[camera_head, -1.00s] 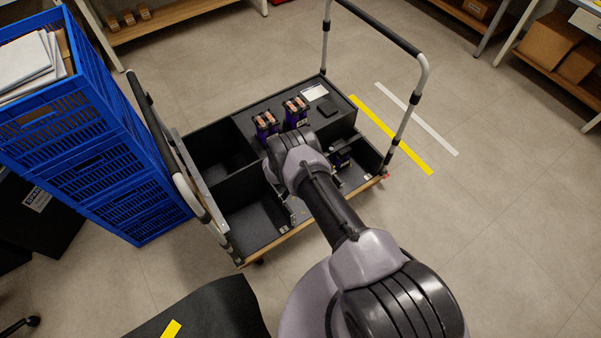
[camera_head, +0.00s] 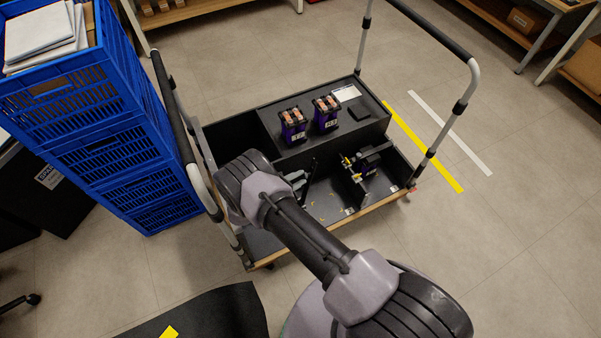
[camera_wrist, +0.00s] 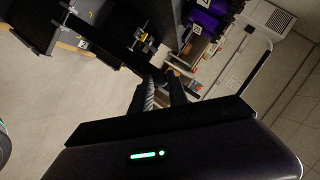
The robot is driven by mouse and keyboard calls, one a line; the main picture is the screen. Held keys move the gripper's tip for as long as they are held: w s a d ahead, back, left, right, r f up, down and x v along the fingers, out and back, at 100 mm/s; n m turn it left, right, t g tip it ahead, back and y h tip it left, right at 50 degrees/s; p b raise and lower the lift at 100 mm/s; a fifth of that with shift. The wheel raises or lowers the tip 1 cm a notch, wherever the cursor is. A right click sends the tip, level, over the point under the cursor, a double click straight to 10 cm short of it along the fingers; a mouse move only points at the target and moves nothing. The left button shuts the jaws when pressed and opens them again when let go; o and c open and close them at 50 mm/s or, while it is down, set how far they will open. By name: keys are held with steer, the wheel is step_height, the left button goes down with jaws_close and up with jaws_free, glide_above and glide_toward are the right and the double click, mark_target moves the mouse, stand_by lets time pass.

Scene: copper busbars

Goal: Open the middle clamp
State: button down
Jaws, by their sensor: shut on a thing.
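My gripper (camera_wrist: 165,88) shows in the wrist view, with its dark fingers shut on a narrow grey, ribbed piece (camera_wrist: 149,95). I cannot tell whether this piece is the middle clamp's lever. A yellow-and-metal clamp (camera_wrist: 144,40) stands beyond the fingers in the wrist view, apart from them. It appears to be the clamp (camera_head: 349,164) on the partition in the head view. My wrist hides much of the trolley's left compartments in the head view, and the fingers are hard to make out there. The middle clamp cannot be singled out with certainty.
The trolley (camera_head: 262,263) has raised handles at both ends. Two purple blocks with copper tops, one on the left (camera_head: 293,126) and one on the right (camera_head: 326,114), stand on its rear deck. Blue crates (camera_head: 100,140) stand close on the left. Floor is free at right.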

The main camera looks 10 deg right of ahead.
steer(key=shift+s+f, duration=0.1)
steer(key=shift+s, duration=0.05)
steer(key=c, duration=1.2)
jaws_free()
steer(key=shift+c, duration=0.2)
steer(key=shift+r, duration=0.25)
steer(key=s+d+r+p, duration=0.1)
steer(key=s+r+p, duration=0.1)
steer(key=s, duration=0.6)
steer(key=s+d+r+p, duration=0.1)
steer(key=s+r+p, duration=0.1)
steer(key=s+p, duration=0.3)
steer(key=s, duration=0.2)
steer(key=shift+s+r, duration=0.3)
steer(key=shift+s, duration=0.1)
steer(key=shift+c, duration=0.2)
